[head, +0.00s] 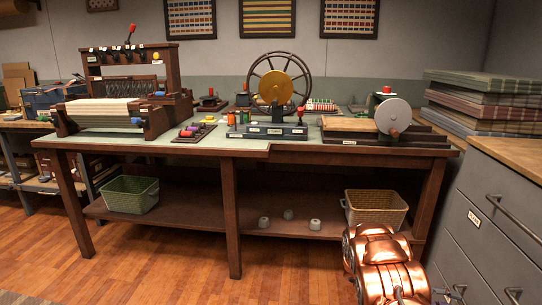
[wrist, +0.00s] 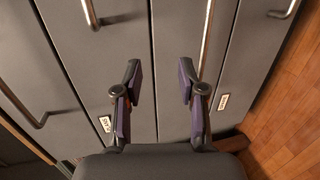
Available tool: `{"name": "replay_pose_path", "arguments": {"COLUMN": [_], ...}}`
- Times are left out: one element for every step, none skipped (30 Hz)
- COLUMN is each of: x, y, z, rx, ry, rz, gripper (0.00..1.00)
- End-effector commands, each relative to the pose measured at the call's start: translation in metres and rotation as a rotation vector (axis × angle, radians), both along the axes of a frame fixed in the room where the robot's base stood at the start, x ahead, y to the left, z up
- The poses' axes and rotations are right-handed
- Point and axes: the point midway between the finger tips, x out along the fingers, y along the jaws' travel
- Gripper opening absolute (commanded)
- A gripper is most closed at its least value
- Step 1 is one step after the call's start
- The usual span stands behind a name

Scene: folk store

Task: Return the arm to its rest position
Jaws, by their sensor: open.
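My gripper (wrist: 160,98) shows in the wrist view with its two dark, purple-padded fingers spread apart. It is open and nothing is between the fingers. Behind the fingers are the grey drawer fronts of a cabinet (wrist: 178,60), with metal bar handles and small labels. I cannot tell how far the fingers are from the drawer fronts. In the head view, a copper-coloured part of my arm shows at the bottom, right of centre, in front of the table's lower shelf. The gripper itself does not show in the head view.
A work table (head: 230,148) holds a small loom (head: 125,95), a spinning wheel (head: 280,82) and a disc device (head: 393,115). Its lower shelf holds a green basket (head: 131,194) and a tan basket (head: 376,209). The grey cabinet (head: 490,215) stands close at right. Wooden floor (head: 190,265) is clear at front left.

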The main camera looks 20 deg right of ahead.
Motion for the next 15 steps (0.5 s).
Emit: {"name": "replay_pose_path", "arguments": {"x": [-0.001,-0.002,-0.004,-0.005,-0.007,-0.009,-0.011,-0.013,-0.016,-0.018,-0.019,-0.022,-0.023,-0.025,-0.028], "y": [0.008,0.013,0.020,0.025,0.031,0.038,0.044,0.050,0.058,0.064,0.071,0.079,0.086,0.092,0.101], "z": [0.032,0.043,0.058,0.069,0.080,0.093,0.103,0.114,0.126,0.136,0.145,0.158,0.167,0.175,0.187], "rx": [0.007,0.015,0.026,0.034,0.043,0.057,0.066,0.077,0.092,0.103,0.116,0.130,0.144,0.157,0.176], "ry": [-0.005,-0.004,-0.006,-0.009,-0.011,-0.012,-0.014,-0.017,-0.018,-0.020,-0.023,-0.029,-0.032,-0.036,-0.042], "rz": [-0.013,-0.021,-0.033,-0.040,-0.048,-0.059,-0.066,-0.073,-0.083,-0.088,-0.094,-0.102,-0.105,-0.111,-0.118], "gripper": [0.40,0.40,0.40,0.40,0.40,0.40,0.40,0.40,0.40,0.40,0.40,0.40,0.40,0.40,0.40]}}
